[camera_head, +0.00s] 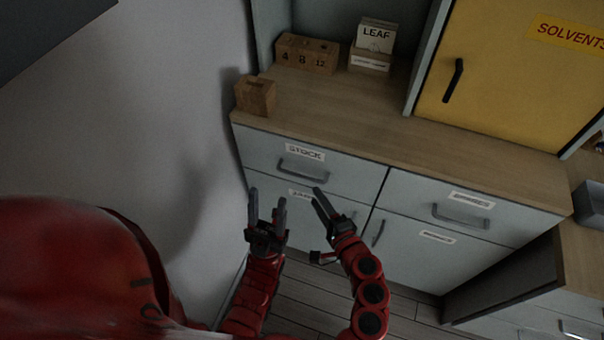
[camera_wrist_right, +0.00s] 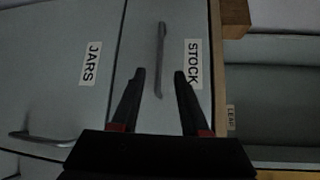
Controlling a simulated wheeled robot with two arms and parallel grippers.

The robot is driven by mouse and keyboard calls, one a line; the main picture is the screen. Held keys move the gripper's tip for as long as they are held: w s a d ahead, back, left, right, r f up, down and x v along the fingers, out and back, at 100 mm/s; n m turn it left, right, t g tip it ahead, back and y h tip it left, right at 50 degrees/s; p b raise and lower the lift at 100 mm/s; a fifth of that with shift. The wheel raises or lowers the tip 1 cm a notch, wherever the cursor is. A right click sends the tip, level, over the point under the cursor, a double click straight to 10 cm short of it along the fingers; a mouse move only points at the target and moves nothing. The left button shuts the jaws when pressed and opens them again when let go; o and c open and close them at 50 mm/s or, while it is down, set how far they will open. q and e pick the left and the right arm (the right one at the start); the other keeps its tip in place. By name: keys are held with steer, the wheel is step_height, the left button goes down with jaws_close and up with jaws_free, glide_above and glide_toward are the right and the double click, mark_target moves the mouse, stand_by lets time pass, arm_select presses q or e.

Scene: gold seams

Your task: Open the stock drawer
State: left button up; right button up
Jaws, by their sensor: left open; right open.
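The stock drawer (camera_head: 258,153) is a grey front at the upper left of the cabinet, shut flush under the wooden top. Its STOCK label (camera_head: 305,152) sits above a grey bar handle (camera_head: 302,171). In the right wrist view the handle (camera_wrist_right: 161,60) lies ahead, just beyond and between my right fingertips, apart from them. My right gripper (camera_head: 326,204) is open and empty, below and right of the handle in the head view. My left gripper (camera_head: 267,204) is open and empty, below and left of the handle.
Another handled drawer (camera_head: 460,215) is to the right. A wooden box (camera_head: 256,95), a numbered block (camera_head: 307,53) and a LEAF box (camera_head: 373,43) stand on the top. A yellow SOLVENTS cabinet (camera_head: 500,75) stands behind. A wall (camera_head: 130,110) is close left.

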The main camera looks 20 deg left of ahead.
mark_target(302, 177)
steer(key=x, duration=1)
steer(key=shift+p, duration=0.3)
jaws_close()
stand_by(1.0)
